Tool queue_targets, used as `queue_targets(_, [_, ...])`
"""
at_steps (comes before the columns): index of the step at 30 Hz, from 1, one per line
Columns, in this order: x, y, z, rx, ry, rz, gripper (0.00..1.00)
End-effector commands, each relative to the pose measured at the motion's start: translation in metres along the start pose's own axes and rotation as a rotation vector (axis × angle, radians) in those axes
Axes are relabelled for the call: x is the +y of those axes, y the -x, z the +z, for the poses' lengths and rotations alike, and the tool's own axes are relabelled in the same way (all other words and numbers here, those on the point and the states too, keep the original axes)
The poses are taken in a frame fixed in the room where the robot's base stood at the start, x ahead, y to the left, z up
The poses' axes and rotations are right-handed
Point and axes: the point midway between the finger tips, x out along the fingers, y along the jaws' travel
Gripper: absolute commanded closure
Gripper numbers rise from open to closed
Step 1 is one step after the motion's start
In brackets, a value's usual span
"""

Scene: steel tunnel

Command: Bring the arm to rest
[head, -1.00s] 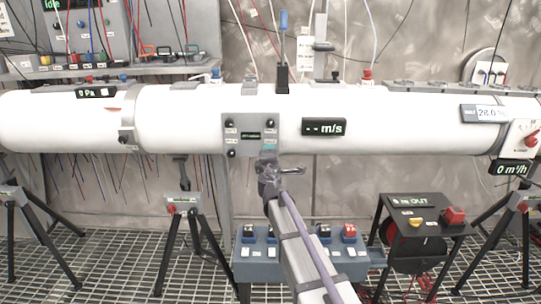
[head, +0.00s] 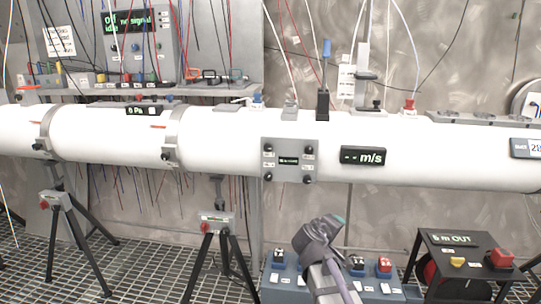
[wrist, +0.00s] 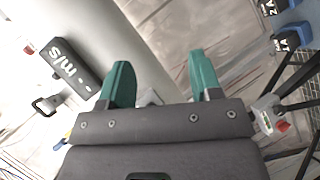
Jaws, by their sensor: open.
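My gripper shows in the wrist view (wrist: 161,82) with its two green fingers spread apart and nothing between them. In the head view my gripper (head: 338,222) is seen at the end of my arm, low in the picture, in front of and below the white pipe (head: 230,135). The arm comes up from the bottom edge. The gripper covers part of the blue switch box (head: 285,283) behind it. In the wrist view the white pipe (wrist: 150,20) lies beyond the fingers, and I see no contact with it.
A grey panel (head: 289,160) and an m/s display (head: 363,157) sit on the pipe. Black tripods (head: 218,222) stand on the grating floor. A black reel box (head: 465,255) stands at the right. A shelf with instruments (head: 130,88) hangs at the upper left.

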Motion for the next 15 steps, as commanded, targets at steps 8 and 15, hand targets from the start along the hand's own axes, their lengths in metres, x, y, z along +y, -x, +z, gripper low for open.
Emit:
queue_targets(8, [-0.109,0.084,0.115,-0.528,-0.391,-0.667,0.42])
queue_targets(15, [-0.089,0.159,0.128,-0.661,-0.503,-0.968,0.42])
